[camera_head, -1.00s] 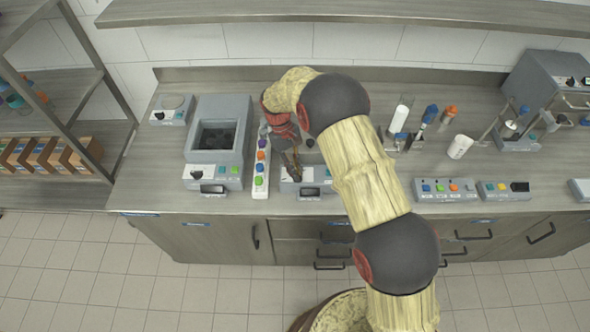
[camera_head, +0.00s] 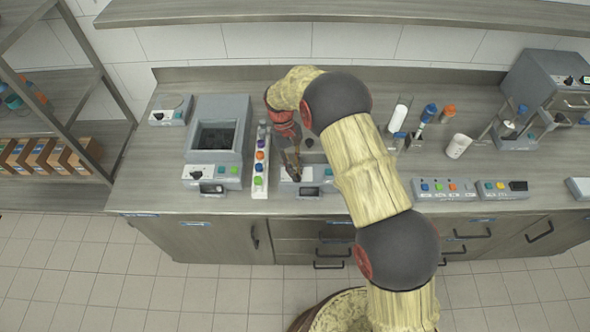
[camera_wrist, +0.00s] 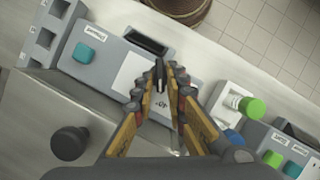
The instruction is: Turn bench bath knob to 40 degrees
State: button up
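In the wrist view my gripper's fingers (camera_wrist: 167,78) come close together over the white panel. A small dark piece shows at the tips; I cannot tell whether it is the knob or a fingertip.
A black round handle (camera_wrist: 70,143) stands near the fingers.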

jog(key=shift+o, duration=1.4)
jog(key=v, duration=1.2)
jog(key=shift+w+a+f, duration=0.1)
jog(key=shift+f, duration=0.05)
